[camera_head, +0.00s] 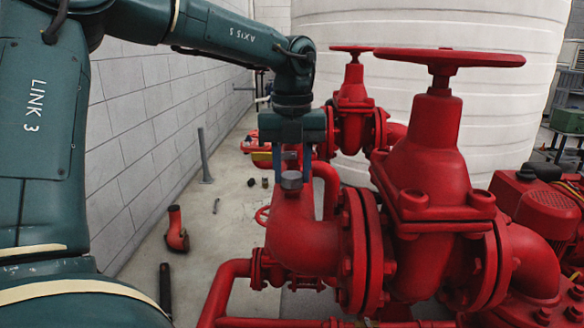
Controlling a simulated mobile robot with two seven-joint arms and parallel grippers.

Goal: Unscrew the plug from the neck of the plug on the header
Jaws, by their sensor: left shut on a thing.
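The header (308,240) is a thick red pipe body with a bolted flange on its right, in the middle of the head view. The plug (291,179) is a grey round cap on top of the header's upright neck (292,204). My left gripper (291,174) points straight down over the neck, with one finger on each side of the plug. It is shut on the plug. The plug sits at the top of the neck; I cannot tell how far its thread is in. My right gripper is not in view.
A large red valve with a handwheel (450,59) stands just right of the header, and a second handwheel valve (353,97) stands behind. A grey block wall (145,110) runs along the left. A loose red pipe elbow (176,230) lies on the open concrete floor.

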